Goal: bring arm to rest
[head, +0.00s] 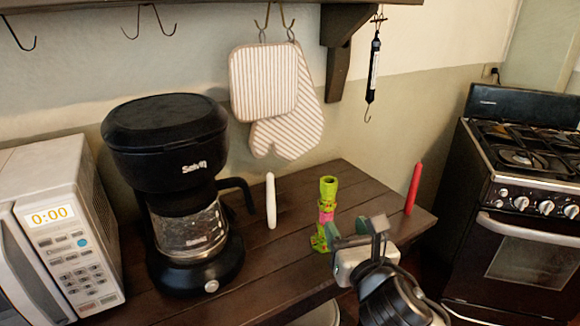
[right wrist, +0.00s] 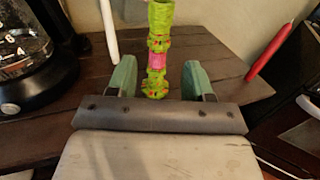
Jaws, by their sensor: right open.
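My right gripper (head: 348,233) is over the front right part of the wooden shelf. In the right wrist view its two green fingertips (right wrist: 160,77) are spread apart, with nothing held between them. A green and pink patterned candle holder (head: 327,210) stands upright on the shelf, just beyond the right gripper. It also shows in the right wrist view (right wrist: 158,45), past the gap between the fingers. Whether the fingers touch it I cannot tell. My left gripper is in neither view.
A white candle (head: 270,200) and a red candle (head: 413,188) stand on the wooden shelf (head: 290,265). A black coffee maker (head: 165,140) and a microwave (head: 60,230) are at the left. Mitts (head: 265,80) hang above. A stove (head: 530,170) stands at the right.

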